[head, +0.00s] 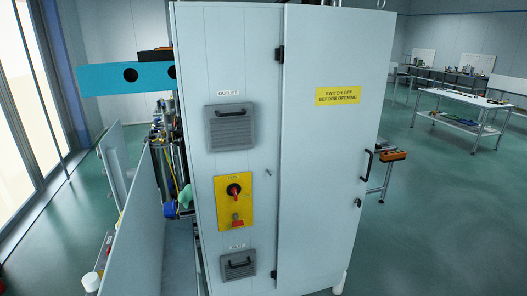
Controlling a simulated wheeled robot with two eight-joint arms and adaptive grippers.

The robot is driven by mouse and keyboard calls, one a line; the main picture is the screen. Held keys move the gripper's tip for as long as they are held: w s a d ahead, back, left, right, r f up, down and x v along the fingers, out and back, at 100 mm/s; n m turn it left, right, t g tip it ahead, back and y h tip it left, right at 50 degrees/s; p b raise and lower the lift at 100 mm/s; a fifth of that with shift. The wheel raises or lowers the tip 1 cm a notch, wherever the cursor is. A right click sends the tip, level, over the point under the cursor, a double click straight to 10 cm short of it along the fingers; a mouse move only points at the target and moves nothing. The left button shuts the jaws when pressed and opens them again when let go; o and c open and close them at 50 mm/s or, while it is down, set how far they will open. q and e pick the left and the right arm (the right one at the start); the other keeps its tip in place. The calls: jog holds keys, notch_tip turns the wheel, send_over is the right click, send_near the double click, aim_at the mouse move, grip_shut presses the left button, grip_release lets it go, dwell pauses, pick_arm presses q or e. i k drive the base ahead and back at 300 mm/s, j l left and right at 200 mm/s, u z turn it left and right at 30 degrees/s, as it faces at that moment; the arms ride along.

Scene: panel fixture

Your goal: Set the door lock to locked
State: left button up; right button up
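A tall pale cabinet (215,60) fills the middle of the head view. Its wide door (325,145) is hinged on the left and looks closed. A black handle (367,165) is near the door's right edge. Just below it is a small dark door lock (358,202). The lock is too small for me to tell which way it is turned. Neither my left nor my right gripper is in view, and nothing covers the lock.
A yellow plate with a red rotary switch (234,190) sits left of the door, between two grey vents. A yellow "SWITCH OFF BEFORE OPENING" label (338,95) is on the door. Worktables (465,98) stand far right. The floor right of the cabinet is mostly clear.

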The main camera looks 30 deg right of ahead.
aim_at(357, 201)
jog(key=l+z, duration=0.15)
jog(key=z, duration=0.2)
jog(key=k+l+z, duration=0.1)
jog(key=z, duration=0.25)
jog(key=i+l+z, duration=0.1)
jog(key=z, duration=0.55)
jog(key=i, duration=0.05)
